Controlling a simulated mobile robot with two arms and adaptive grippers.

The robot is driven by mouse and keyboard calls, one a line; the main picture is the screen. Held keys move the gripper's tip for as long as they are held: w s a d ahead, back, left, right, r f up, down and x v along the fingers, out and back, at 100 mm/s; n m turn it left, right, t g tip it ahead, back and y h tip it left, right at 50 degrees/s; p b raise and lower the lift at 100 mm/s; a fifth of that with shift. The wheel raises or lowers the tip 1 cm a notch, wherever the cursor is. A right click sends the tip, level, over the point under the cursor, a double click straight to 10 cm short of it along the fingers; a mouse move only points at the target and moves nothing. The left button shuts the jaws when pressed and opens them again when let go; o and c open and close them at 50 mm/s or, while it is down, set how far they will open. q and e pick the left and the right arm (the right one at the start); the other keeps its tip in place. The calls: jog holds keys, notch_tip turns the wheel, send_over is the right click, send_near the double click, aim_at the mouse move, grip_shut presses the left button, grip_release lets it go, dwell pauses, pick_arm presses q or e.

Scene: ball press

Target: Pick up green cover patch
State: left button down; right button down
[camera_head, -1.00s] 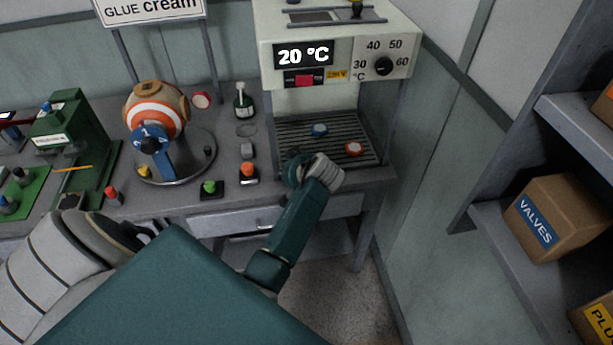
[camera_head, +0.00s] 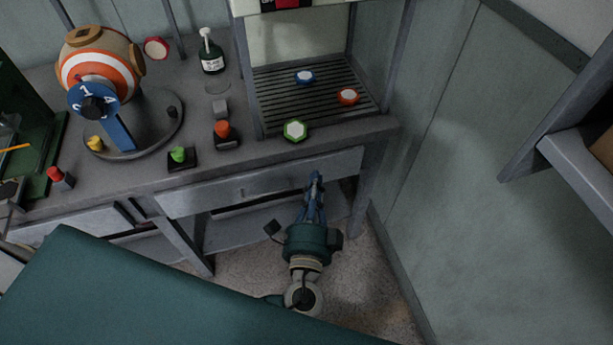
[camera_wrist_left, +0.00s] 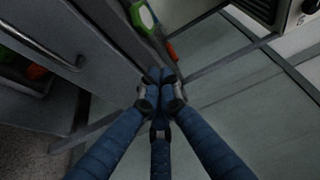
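The green cover patch (camera_head: 294,131), a hexagon with a white centre, lies on the bench's front edge in the head view, just in front of the slotted plate. A green and white piece (camera_wrist_left: 142,14), apparently this patch, is partly visible at the top of the left wrist view. My left gripper (camera_head: 315,178) is in front of the drawer, below and apart from the patch. Its blue fingers (camera_wrist_left: 160,76) meet at the tips with nothing visible between them. My right gripper is not in view.
A blue patch (camera_head: 304,77) and an orange patch (camera_head: 348,97) lie on the slotted plate (camera_head: 280,108). Drawer fronts (camera_head: 245,190) face my left arm. Orange and green buttons (camera_head: 178,155) stand left of the patch. A shelf (camera_head: 590,165) juts out at the right.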

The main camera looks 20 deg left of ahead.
aim_at(307, 149)
pick_arm(q)
jog(key=w+a, duration=0.1)
jog(key=w, duration=0.2)
jog(key=w+a, duration=0.1)
jog(key=w, duration=0.2)
jog(key=w+a+p, duration=0.1)
jog(key=w, duration=0.1)
jog(key=shift+w+a, duration=0.7)
jog(key=shift+a, duration=0.2)
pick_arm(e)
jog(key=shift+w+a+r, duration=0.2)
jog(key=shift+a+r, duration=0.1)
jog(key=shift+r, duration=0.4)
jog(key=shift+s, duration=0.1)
